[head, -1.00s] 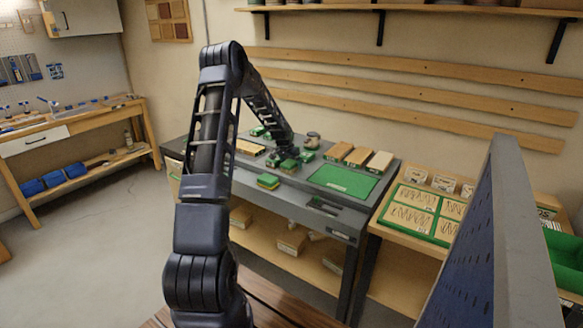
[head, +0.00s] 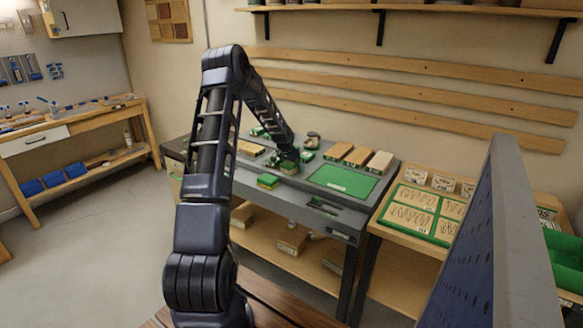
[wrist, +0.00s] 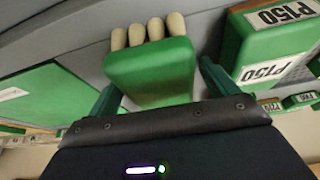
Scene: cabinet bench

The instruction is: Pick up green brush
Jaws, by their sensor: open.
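In the wrist view, a green block-like body (wrist: 152,72) with several beige rounded pegs along its far edge sits between my fingers; it looks like the green brush. My gripper (wrist: 160,88) is open, with one dark green finger on each side of it. I cannot tell whether either finger touches it. In the head view, my gripper (head: 288,166) is low over the grey bench, among small green pieces. There the brush is mostly hidden by the arm.
A green block labelled P150 (wrist: 268,45) stands close to the right finger in the wrist view. A green mat (head: 343,182) lies right of the gripper on the grey bench. A green-and-yellow block (head: 268,181) is near the front edge. Wooden blocks (head: 358,156) stand behind the mat.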

